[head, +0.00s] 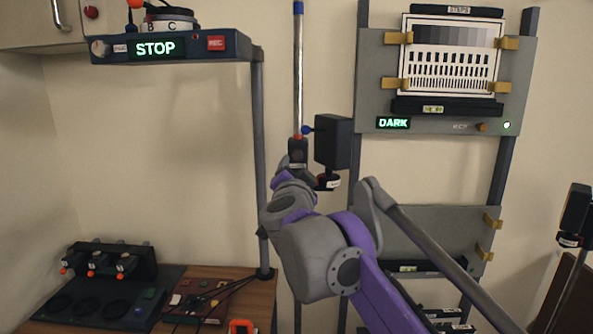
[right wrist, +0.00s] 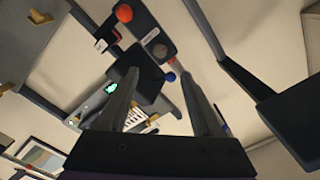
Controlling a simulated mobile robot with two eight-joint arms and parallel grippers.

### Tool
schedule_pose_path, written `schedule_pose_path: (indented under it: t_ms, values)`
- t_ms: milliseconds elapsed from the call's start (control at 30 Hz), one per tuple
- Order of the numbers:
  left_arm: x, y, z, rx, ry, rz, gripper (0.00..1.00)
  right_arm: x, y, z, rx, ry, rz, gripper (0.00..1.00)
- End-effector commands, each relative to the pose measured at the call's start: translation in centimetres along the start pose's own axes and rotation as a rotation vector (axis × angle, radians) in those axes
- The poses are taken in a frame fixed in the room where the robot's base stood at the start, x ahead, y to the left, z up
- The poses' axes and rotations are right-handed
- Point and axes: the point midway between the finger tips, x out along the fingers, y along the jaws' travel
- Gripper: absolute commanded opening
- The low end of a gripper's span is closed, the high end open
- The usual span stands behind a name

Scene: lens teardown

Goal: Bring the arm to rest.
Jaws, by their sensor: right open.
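My right arm (head: 320,258), grey and purple, comes in from the lower right of the head view and reaches up toward the upright pole at the centre. Its wrist end is largely hidden behind its own links there. In the right wrist view the two fingers of my right gripper (right wrist: 160,76) stand wide apart with nothing held between them. A black box-shaped head (head: 333,142) on the pole is just beyond the arm's end in the head view. It also shows past the fingers in the right wrist view. My left gripper is in neither view.
A silver pole (head: 298,70) rises behind the arm. A chart board (head: 375,105) reading DARK stands right of it, and a STOP display shelf (head: 185,47) is at upper left. A wooden bench (head: 255,295) with black devices is at lower left. Another black head (head: 577,210) is at far right.

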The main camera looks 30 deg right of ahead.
Motion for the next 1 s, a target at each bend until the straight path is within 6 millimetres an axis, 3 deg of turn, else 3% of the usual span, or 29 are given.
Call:
schedule_pose_path:
  t_ms: [433, 567, 667, 767, 867, 1000]
  values:
    - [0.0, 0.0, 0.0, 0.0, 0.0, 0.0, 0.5, 0.0, 0.0, 0.0, 0.0, -0.001, -0.001, 0.67]
    - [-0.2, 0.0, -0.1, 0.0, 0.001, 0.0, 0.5, -0.7, -0.4, 1.6, -0.03, -0.05, -0.051, 0.67]
    - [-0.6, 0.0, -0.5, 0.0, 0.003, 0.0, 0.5, -2.9, -0.8, 5.6, -0.106, -0.175, -0.157, 0.67]
    - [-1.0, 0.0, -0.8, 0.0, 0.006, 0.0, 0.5, -6.7, 0.4, 11.3, -0.223, -0.356, -0.264, 0.67]
    - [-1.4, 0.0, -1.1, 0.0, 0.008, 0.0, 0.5, -11.2, 3.4, 16.9, -0.351, -0.54, -0.326, 0.67]
    - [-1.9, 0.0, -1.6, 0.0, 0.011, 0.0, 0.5, -17.4, 9.7, 23.1, -0.527, -0.772, -0.336, 0.67]
